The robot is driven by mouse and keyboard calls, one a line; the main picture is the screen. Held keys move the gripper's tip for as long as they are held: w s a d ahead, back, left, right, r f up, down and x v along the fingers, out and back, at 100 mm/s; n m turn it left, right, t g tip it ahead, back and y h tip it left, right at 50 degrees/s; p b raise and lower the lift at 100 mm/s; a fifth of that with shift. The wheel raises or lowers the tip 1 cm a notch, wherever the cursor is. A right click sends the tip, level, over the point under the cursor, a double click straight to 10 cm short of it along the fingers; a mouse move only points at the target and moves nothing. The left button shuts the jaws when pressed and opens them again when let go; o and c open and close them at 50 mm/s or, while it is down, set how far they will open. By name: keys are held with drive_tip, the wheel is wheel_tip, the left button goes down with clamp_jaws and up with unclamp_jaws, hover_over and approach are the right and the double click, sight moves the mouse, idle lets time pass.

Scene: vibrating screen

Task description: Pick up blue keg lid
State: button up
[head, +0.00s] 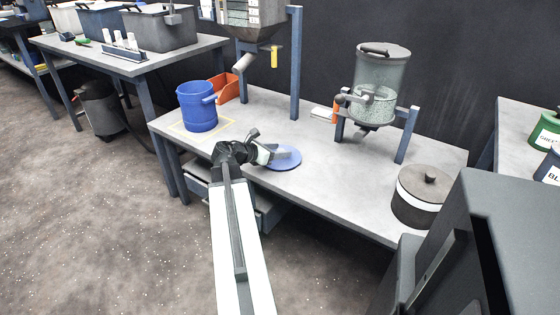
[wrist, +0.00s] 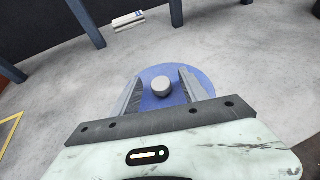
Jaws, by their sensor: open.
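The blue keg lid (head: 284,159) is a flat round disc lying on the grey table, partly behind my gripper in the head view. In the wrist view the blue lid (wrist: 203,81) has a grey round knob (wrist: 162,86) at its middle. My gripper (head: 268,153) is open over the lid. In the wrist view its fingers (wrist: 160,88) stand on either side of the knob, apart from it, with gaps on both sides. I cannot tell the exact height of the fingertips above the lid.
A blue keg (head: 198,106) with a handle stands at the table's left in a yellow outline (head: 233,124). An orange bin (head: 228,84) is behind it. A clear hopper (head: 381,82) and a dark lidded pot (head: 418,190) stand to the right. Bare table (head: 330,180) surrounds the lid.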

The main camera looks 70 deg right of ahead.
drive_tip(key=shift+s+d+f, duration=0.25)
drive_tip(key=shift+d+f, duration=0.1)
drive_tip(key=shift+d, duration=0.1)
drive_tip(key=shift+r, duration=0.1)
clamp_jaws()
wheel_tip(320, 180, up, 42)
drive_tip(key=p, duration=4.1)
drive_tip(key=shift+p, duration=0.4)
drive_tip(key=shift+w, duration=0.15)
